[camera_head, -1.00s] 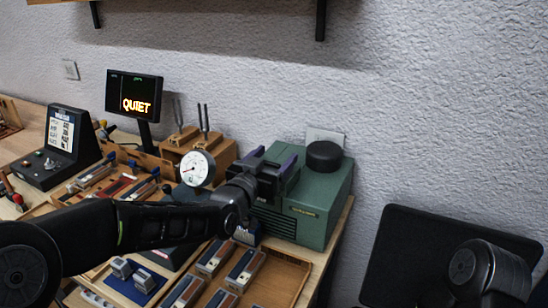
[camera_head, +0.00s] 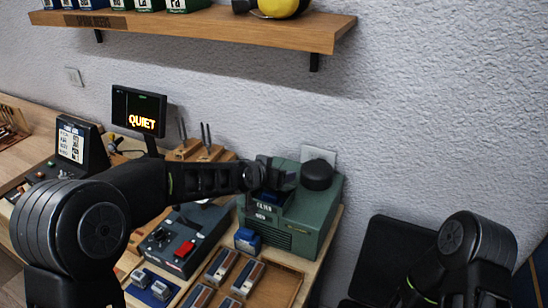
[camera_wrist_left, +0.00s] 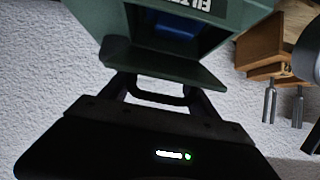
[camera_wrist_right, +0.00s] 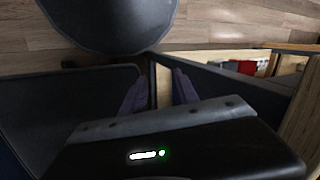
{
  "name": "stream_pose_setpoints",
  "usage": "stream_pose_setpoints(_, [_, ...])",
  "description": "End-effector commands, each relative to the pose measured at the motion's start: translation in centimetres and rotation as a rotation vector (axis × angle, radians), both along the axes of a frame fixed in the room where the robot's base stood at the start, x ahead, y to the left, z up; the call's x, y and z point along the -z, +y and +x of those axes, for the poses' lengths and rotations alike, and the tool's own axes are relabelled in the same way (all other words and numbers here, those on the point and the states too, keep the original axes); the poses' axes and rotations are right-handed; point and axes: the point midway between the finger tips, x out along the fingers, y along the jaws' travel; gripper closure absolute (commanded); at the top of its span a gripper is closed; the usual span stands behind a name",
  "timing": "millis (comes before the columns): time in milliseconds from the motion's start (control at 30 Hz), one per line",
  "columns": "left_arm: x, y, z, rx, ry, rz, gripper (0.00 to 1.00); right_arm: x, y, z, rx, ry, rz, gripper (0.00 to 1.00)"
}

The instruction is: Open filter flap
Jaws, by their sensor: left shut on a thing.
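The green machine (camera_head: 308,212) with a white filter label stands at the right end of the bench. In the left wrist view its dark green flap (camera_wrist_left: 165,67) stands away from the body, and a blue part (camera_wrist_left: 178,24) shows in the opening behind it. My left gripper (camera_wrist_left: 162,90) is shut on the black handle (camera_wrist_left: 160,98) of the flap. In the head view this gripper (camera_head: 268,174) is over the machine's top front and covers much of the flap. My right gripper (camera_wrist_right: 158,88) is open and empty, its fingers apart in the right wrist view.
A black round knob (camera_head: 318,174) is on the machine's top. A small blue block (camera_head: 247,240) stands at its front. A wooden tray (camera_head: 283,284) with several blocks lies in front. A shelf (camera_head: 200,27) hangs above. A dark panel (camera_head: 385,262) is at the right.

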Motion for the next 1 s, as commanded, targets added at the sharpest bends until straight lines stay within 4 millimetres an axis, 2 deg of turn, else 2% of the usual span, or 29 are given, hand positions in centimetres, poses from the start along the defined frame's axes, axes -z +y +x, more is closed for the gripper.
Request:
stream_pose_setpoints(33, [-0.51,-0.34,-0.03,0.005,0.016,0.006,1.0,-1.05,-0.1,0.06,0.001,0.001,-0.002,0.64])
stream_pose_setpoints(100, [-0.3,-0.37,0.04,0.005,0.031,0.012,1.0,-1.38,-0.18,0.04,0.001,0.004,-0.003,0.64])
stream_pose_setpoints(567, [0.05,-0.32,0.14,0.003,0.044,0.016,1.0,-1.46,-0.25,0.02,0.001,0.006,-0.004,0.64])
stream_pose_setpoints(600, [0.05,-0.32,0.14,0.003,0.044,0.016,0.27,-1.46,-0.25,0.02,0.001,0.006,-0.004,0.64])
stream_pose_setpoints(700, [0.04,-0.28,0.15,0.003,0.044,0.016,0.21,-1.47,-0.26,0.02,0.001,0.006,-0.004,0.64])
stream_pose_setpoints(1000, [-0.16,-0.08,0.01,0.001,0.042,0.017,0.21,-1.37,-0.24,0.03,0.001,0.006,-0.004,0.64])
